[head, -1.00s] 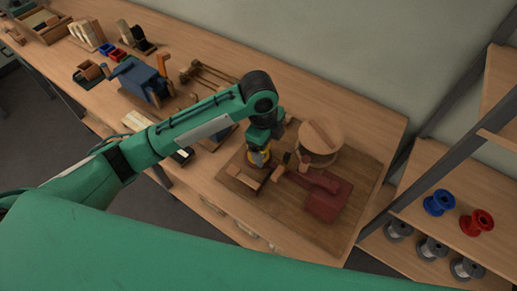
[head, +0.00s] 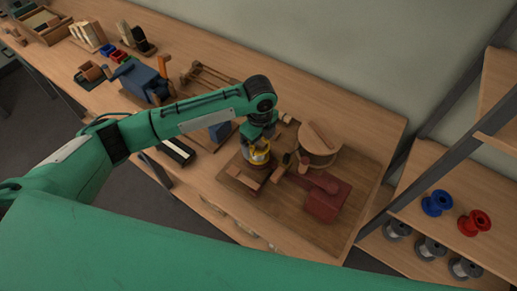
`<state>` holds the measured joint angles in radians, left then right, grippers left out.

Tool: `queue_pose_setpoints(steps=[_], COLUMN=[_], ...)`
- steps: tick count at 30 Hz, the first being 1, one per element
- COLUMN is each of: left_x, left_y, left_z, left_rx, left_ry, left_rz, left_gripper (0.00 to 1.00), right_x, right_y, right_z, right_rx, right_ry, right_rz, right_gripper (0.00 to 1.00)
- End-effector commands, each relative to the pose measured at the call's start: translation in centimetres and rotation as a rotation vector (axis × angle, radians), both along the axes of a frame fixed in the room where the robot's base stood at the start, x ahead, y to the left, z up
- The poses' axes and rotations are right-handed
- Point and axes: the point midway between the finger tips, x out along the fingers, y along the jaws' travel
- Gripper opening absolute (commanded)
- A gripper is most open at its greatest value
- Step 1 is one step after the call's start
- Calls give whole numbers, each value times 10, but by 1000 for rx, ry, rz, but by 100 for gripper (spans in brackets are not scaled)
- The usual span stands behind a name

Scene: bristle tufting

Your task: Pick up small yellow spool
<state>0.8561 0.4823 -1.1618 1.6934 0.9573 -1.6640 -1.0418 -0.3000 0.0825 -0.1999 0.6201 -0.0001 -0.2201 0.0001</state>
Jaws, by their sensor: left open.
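The small yellow spool (head: 258,156) stands on the wooden work board on the bench, left of a dark red tool. My left arm reaches across from the left, and my left gripper (head: 259,147) points down at the spool from directly above. The gripper is open, with its fingertips at or just over the spool's top. The hand hides part of the spool, and I cannot tell whether the fingers touch it. My right gripper is not in view.
The dark red tool (head: 322,198) and a round wooden block (head: 320,140) stand close on the right. A blue machine (head: 142,80) is farther left. Blue (head: 437,203) and red (head: 474,222) spools sit on the right shelf. Bare bench (head: 375,125) lies at the back right.

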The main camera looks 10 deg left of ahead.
Motion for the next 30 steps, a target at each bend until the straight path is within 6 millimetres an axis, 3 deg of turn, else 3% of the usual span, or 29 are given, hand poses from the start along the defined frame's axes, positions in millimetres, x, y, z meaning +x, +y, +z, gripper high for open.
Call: queue_pose_setpoints(steps=[5,13,22,23,30], left_x=[2,7,8,8,8], left_y=[1,4,4,4,4], left_z=[-12,-49,-57,-57,-56], left_rx=[2,1,0,0,0], left_ry=[1,2,-1,-1,-1], left_rz=[2,0,-1,-1,0], left_gripper=[90,90,90,88,41], right_x=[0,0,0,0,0], right_y=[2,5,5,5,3], right_z=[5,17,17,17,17], right_rx=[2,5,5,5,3], right_ry=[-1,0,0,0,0], right_rz=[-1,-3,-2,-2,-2], right_gripper=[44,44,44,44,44])
